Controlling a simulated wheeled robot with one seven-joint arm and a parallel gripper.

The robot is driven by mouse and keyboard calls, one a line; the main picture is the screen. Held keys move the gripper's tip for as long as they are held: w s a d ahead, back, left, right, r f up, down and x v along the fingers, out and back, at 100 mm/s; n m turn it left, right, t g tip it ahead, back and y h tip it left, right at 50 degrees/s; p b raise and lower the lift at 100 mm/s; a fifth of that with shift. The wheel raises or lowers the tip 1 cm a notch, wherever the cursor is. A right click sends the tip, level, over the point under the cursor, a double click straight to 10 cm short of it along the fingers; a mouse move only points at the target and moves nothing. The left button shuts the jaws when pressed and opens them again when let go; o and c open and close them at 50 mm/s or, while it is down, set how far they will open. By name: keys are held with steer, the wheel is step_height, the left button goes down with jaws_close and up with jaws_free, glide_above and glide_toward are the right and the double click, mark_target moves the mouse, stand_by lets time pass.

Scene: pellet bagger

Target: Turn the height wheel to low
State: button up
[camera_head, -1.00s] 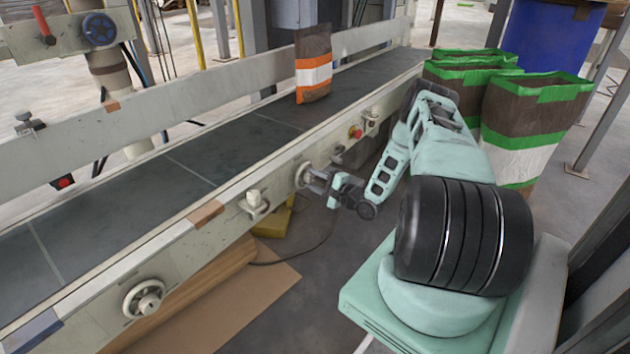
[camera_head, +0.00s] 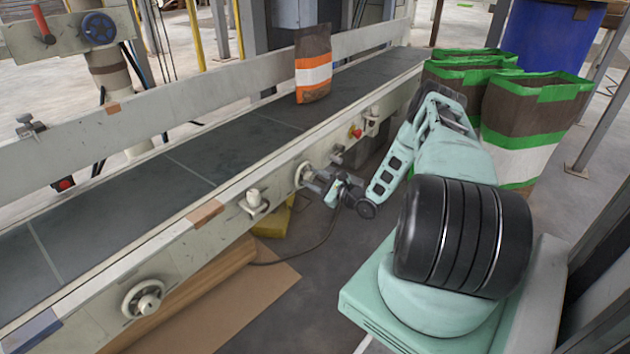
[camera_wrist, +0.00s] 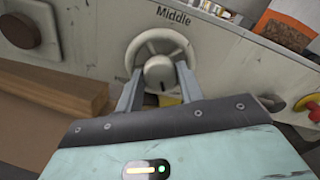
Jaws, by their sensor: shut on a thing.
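A pale round handwheel (camera_head: 303,174) sits on the near side panel of the conveyor. In the wrist view the wheel (camera_wrist: 142,48) has a rounded hub with a small dark mark at its lower edge, and the word "Middle" stands on the panel above it. My gripper (camera_head: 314,179) reaches the wheel from the front. In the wrist view my gripper (camera_wrist: 160,83) has one finger on each side of the hub, shut on the wheel. The fingers hide part of the lower rim. Other setting words are not readable.
A second pale wheel (camera_head: 143,298) is lower left on the same panel. A red button (camera_head: 356,132) and knobs are right of the gripped wheel. A brown bag with an orange band (camera_head: 313,70) stands on the belt. Green-edged bags (camera_head: 520,130) stand right of my arm.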

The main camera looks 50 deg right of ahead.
steer(key=shift+s+f, duration=0.1)
steer(key=shift+f, duration=0.05)
steer(key=o, duration=1)
steer(key=s+d+p, duration=0.1)
steer(key=s+p, duration=0.3)
steer(key=s, duration=1.3)
steer(key=shift+s+d, duration=0.15)
